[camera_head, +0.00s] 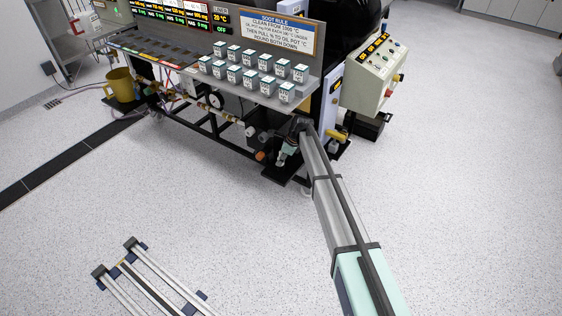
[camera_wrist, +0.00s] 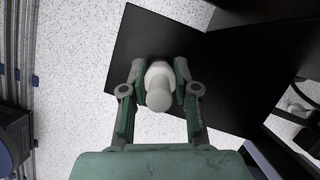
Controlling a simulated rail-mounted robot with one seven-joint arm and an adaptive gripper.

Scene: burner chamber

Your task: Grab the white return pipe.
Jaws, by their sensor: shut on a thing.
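The white return pipe (camera_wrist: 159,88) is in the middle of the wrist view. It shows as a pale, rounded, knobbed end seen nearly end-on. My gripper (camera_wrist: 160,72) has one finger on each side of it, and both fingertips press against its upper part. The gripper is shut on it. A black plate (camera_wrist: 135,50) lies below and behind the pipe. In the head view my arm reaches to the lower right of the rig, where the gripper end (camera_head: 287,150) looks small and partly hidden. I cannot make out the pipe there.
Several small labelled boxes (camera_head: 254,75) stand on the grey shelf (camera_head: 262,98) above the gripper. A control box (camera_head: 372,75) stands to the right. A yellow mug (camera_head: 121,85) is at the left. Metal rails (camera_head: 150,285) lie at the lower left. The speckled floor is otherwise open.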

